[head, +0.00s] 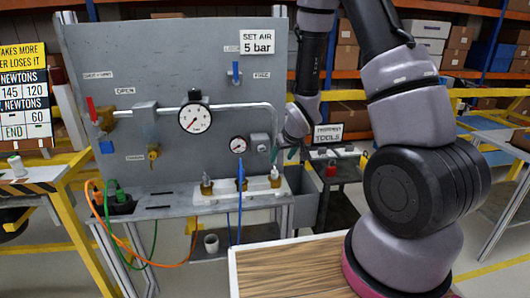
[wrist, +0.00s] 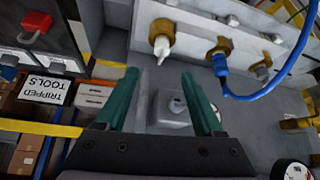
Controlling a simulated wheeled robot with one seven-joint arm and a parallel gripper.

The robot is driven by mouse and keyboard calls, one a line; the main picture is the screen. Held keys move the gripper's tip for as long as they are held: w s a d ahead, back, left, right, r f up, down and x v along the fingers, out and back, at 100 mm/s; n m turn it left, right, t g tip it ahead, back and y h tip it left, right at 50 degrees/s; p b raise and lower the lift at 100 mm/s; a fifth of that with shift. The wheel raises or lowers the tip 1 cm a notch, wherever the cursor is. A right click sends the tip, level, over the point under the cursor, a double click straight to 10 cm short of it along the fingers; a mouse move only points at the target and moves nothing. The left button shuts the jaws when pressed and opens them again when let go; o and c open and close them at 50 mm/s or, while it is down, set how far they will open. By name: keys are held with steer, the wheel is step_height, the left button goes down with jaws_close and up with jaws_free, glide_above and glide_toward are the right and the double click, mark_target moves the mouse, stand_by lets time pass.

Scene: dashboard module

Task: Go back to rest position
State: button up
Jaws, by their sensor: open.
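My gripper (wrist: 158,84) shows in the wrist view as two green fingers standing apart, with nothing held between them. A small grey box with a round knob (wrist: 174,106) lies behind the gap between the fingers. In the head view my gripper (head: 284,155) is small and partly hidden by my arm, to the right of the grey panel's small box (head: 260,142). My arm rises at the right of the head view and bends over toward the panel.
The grey panel (head: 150,60) carries a large gauge (head: 195,118), a red lever (head: 91,109) and a blue lever (head: 235,72). Fittings and a blue hose (head: 240,190) sit on the ledge below. A tool cart (head: 335,165) stands behind my arm. A wood-topped surface (head: 290,270) is in front.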

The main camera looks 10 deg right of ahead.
steer(key=s+d+r+m, duration=0.2)
steer(key=s+d+r, duration=0.15)
steer(key=r, duration=0.85)
steer(key=s+d+r+m, duration=0.2)
steer(key=s+r, duration=0.2)
steer(key=r, duration=0.7)
steer(key=s+r+m, duration=0.1)
steer(key=s+r, duration=0.5)
steer(key=s, duration=0.2)
steer(key=s+a+r+m+y, duration=0.1)
steer(key=s+r, duration=0.4)
steer(key=s, duration=0.4)
steer(key=shift+r+t, duration=0.3)
steer(key=shift+r, duration=0.1)
